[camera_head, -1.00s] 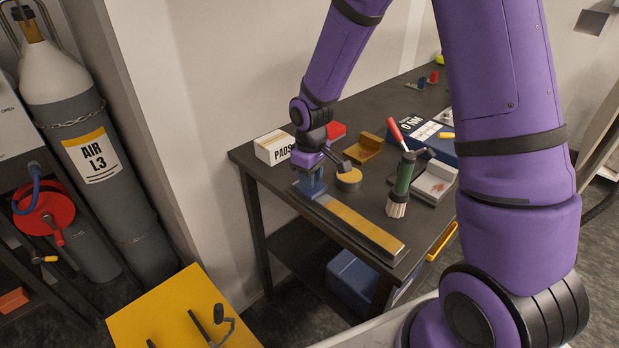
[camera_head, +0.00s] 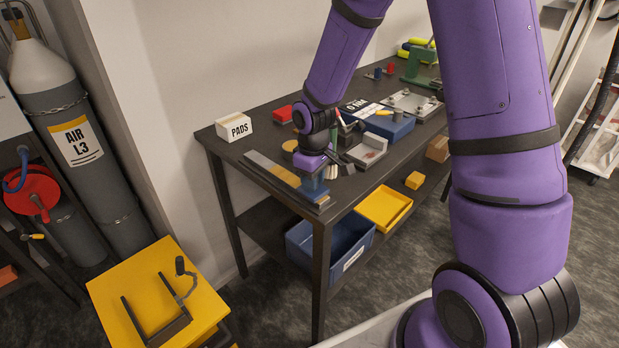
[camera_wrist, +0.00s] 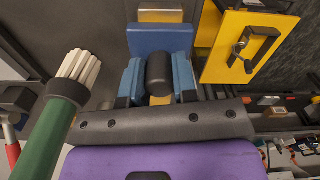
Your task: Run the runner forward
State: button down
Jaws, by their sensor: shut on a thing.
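The runner (camera_head: 313,187) is a blue block on a long flat rail (camera_head: 262,163) with a grey and yellow top, lying along the left end of the bench. The runner sits at the rail's near end, by the bench's front edge. My gripper (camera_head: 314,174) is over it, pointing down. In the wrist view the blue finger pads of my gripper (camera_wrist: 158,80) stand on both sides of a black rounded grip (camera_wrist: 160,72), with the blue runner body (camera_wrist: 160,40) beyond. The pads hide part of the contact.
A green-handled brush (camera_wrist: 50,125) with white bristles stands close beside my gripper. A PADS box (camera_head: 234,127) is near the back left corner. A blue bin (camera_head: 335,247) and a yellow tray (camera_head: 385,207) are below the bench front. A yellow cart top (camera_head: 155,285) stands front left.

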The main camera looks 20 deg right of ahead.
jog(key=shift+s+d, duration=0.15)
jog(key=shift+s, duration=0.1)
jog(key=c, duration=0.9)
grip_release()
jog(key=shift+r, duration=0.3)
notch_tip(320, 180, up, 10)
jog(key=shift+r, duration=0.15)
